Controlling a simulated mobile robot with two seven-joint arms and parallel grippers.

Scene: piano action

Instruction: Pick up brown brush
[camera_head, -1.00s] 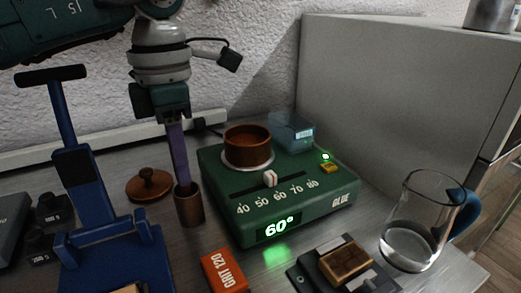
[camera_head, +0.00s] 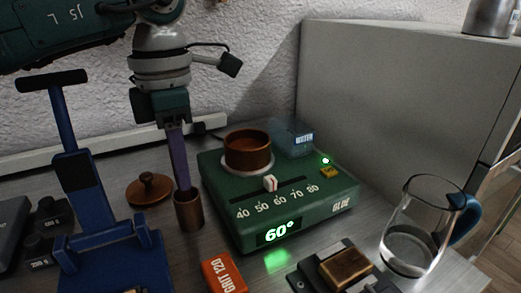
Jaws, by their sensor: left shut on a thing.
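My left gripper (camera_head: 181,168) points straight down over a small brown cylindrical cup (camera_head: 189,212), its narrow fingers reaching to the cup's mouth. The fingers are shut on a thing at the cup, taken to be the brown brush. The brush itself cannot be made out, as the fingers and the cup's wall hide it. The cup stands upright on the grey bench, just left of the green glue heater (camera_head: 280,200). My right gripper is not in view.
A brown lid (camera_head: 149,189) lies left of the cup. A blue stand (camera_head: 84,200) rises further left. A brown pot (camera_head: 247,152) sits on the heater. An orange-red grit box (camera_head: 221,272) lies in front. A glass jug (camera_head: 410,245) stands at right. A wall is close behind.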

